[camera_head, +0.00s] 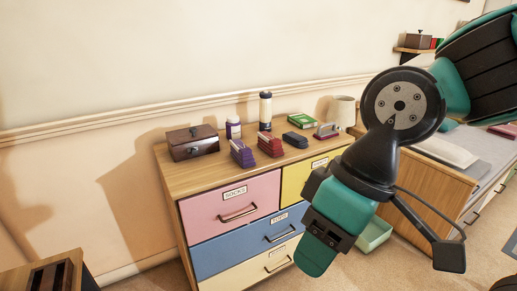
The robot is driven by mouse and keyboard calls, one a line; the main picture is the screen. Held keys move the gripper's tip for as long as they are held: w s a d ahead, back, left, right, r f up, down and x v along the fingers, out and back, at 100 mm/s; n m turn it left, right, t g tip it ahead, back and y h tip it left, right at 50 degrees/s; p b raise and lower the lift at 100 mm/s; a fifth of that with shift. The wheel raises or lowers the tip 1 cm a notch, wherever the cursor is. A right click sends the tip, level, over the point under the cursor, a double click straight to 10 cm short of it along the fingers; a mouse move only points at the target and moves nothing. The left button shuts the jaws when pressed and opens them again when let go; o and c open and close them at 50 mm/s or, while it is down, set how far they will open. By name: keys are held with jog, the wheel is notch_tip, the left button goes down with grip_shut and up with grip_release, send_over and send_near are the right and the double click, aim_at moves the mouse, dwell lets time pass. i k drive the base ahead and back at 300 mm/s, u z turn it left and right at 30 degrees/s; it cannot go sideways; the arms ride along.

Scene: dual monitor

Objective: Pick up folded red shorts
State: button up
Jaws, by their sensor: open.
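A dark red folded cloth stack (270,144), which looks like the folded red shorts, sits on top of the wooden dresser (180,178) near its middle. My gripper (318,258) is open and points down in front of the dresser's right side, lower in the picture than the dresser top. It is apart from the red stack. Its fingertips show only from the side, and nothing is seen in them.
A brown box (192,142), a white bottle (233,128), a tall dark-capped bottle (265,111), a green box (301,121) and a stamp-like object (326,131) share the dresser top. A green bin (373,236) stands on the floor behind my arm. A grey-topped surface (463,143) lies right.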

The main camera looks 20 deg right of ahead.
aim_at(273, 145)
jog(key=u, duration=0.45)
jog(key=k, duration=1.1)
jog(key=u, duration=0.1)
jog(key=i, duration=0.5)
jog(key=z, duration=0.7)
jog(key=i, duration=2.15)
jog(key=u, duration=0.55)
